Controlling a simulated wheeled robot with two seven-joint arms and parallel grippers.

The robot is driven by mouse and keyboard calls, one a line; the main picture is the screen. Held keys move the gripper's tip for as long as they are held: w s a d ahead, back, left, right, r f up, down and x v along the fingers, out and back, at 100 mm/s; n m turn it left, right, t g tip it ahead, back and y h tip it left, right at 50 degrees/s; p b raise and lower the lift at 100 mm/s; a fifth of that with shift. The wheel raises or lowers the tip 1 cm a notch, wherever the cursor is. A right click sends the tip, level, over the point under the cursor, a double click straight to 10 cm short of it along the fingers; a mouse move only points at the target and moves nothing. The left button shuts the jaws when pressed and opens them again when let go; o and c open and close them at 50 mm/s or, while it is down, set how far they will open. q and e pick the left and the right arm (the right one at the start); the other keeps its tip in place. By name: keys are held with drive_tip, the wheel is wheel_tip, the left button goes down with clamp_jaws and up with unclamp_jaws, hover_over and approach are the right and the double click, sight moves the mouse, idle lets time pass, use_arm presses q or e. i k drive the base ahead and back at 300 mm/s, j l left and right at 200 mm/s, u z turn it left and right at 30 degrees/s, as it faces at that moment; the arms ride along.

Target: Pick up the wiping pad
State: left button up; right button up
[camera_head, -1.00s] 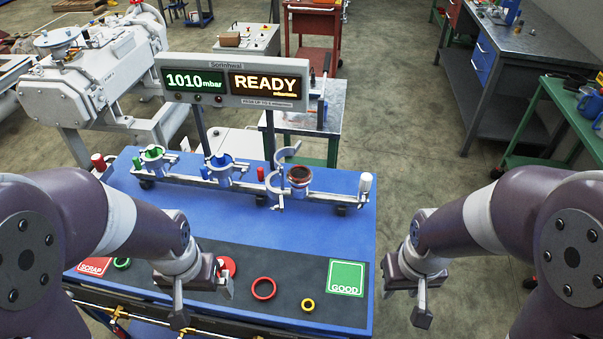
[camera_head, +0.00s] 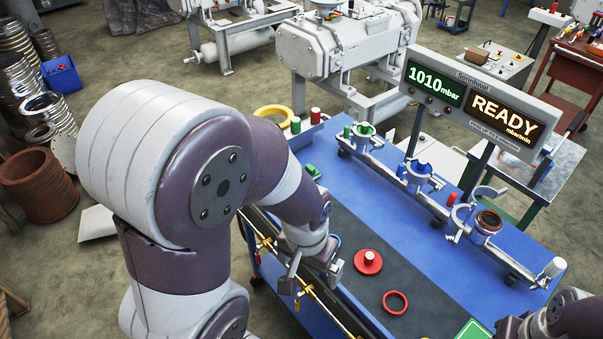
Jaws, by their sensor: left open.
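I cannot tell for certain which thing is the wiping pad. A red disc with a pale-topped knob (camera_head: 368,261) lies on the dark strip of the blue bench. A small green piece (camera_head: 313,172) lies near the bench's left end, partly behind my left arm. My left gripper (camera_head: 308,277) is open and empty at the bench's front edge, left of the red disc and apart from it. My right gripper (camera_head: 515,328) shows only partly at the lower right edge, and its jaws are not clear.
A red ring (camera_head: 395,302) lies on the dark strip, near the green tile (camera_head: 474,331). A rail with clamps and coloured caps (camera_head: 420,181) runs along the bench behind, below the READY display (camera_head: 483,104). A yellow ring (camera_head: 273,114) lies beyond my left arm.

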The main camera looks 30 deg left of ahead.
sight(314, 172)
drive_tip(key=u, duration=0.95)
drive_tip(key=z, duration=0.4)
